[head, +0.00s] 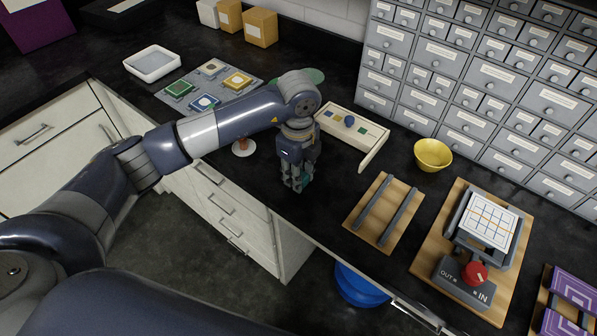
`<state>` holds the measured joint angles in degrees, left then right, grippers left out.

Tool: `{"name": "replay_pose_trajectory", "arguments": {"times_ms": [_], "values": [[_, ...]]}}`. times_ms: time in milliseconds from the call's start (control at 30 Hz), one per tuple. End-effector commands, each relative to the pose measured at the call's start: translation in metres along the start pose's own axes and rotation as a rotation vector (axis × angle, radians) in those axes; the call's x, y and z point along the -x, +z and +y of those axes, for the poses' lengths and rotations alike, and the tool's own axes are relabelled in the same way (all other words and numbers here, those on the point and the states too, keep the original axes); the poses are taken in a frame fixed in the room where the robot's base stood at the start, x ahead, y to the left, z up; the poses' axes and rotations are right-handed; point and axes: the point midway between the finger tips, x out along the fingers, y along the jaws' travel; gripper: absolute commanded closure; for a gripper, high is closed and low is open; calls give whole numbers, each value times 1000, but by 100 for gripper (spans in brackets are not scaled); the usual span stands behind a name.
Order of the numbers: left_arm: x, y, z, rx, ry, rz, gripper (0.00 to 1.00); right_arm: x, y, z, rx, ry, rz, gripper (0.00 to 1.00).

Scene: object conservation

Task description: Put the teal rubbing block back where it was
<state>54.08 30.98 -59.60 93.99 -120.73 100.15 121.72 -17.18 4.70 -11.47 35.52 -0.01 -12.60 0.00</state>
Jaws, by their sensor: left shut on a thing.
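My left gripper (297,186) points down over the dark countertop near its front edge, at the centre of the head view. It is shut on the teal rubbing block (299,183), which shows only as a small teal patch between the fingers. I cannot tell whether the block touches the counter. My right gripper is not in view.
A cream tray (372,138) with small coloured pieces is behind the gripper. A wooden board with two grey rails (368,224), a yellow bowl (433,154) and a clamp fixture (486,222) are to the right. A grey mat with coloured blocks (165,98) lies left.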

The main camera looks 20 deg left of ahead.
Motion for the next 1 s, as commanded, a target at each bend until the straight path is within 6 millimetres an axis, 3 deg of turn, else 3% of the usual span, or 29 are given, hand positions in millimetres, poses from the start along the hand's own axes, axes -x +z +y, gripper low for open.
{"name": "replay_pose_trajectory", "arguments": {"times_ms": [133,167,233,267,700,1000], "values": [[-4,0,0,0,0,0,96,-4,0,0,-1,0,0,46],[-4,0,0,0,0,0,72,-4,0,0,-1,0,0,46],[-3,0,0,0,0,0,56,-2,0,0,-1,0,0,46],[-3,0,0,0,0,0,54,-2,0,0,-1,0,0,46],[6,0,-1,0,-4,1,54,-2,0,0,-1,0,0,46],[66,0,-2,0,-6,0,54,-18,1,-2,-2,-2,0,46]]}}
